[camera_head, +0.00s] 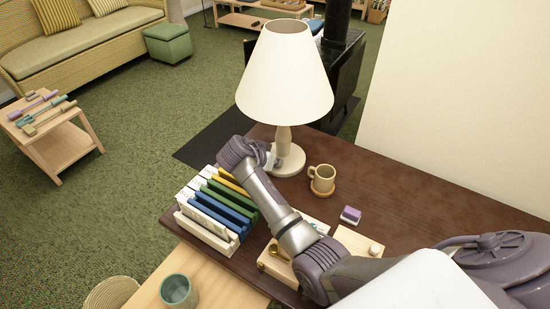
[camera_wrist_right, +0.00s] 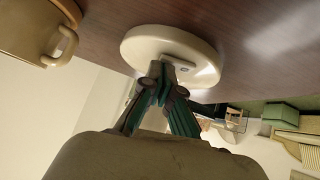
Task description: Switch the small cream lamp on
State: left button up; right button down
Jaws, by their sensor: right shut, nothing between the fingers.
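The small cream lamp (camera_head: 285,75) stands upright on the dark wooden table, with a pale shade and a round cream base. I cannot tell whether it is lit. My right gripper (camera_head: 277,161) is at the left side of the base, its fingers partly hidden by my wrist. In the right wrist view the lamp base (camera_wrist_right: 150,42) fills the upper middle, with a small switch (camera_wrist_right: 185,69) on its rim. The shut, empty fingertips (camera_wrist_right: 162,68) are at the rim just left of the switch; contact is unclear. My left gripper is not in view.
A mug (camera_head: 321,177) on a coaster stands right of the lamp; it also shows in the wrist view (camera_wrist_right: 30,32). A purple-white block (camera_head: 350,215) sits on the dark table (camera_head: 420,205).

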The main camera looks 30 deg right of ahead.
jog(key=shift+s+f, duration=0.1)
jog(key=shift+f, duration=0.1)
dwell(0.3)
jog(key=shift+w+a+r+b, duration=0.2)
jog(key=shift+w+a+b, duration=0.15)
jog(key=shift+w, duration=0.35)
jog(key=shift+r, duration=0.1)
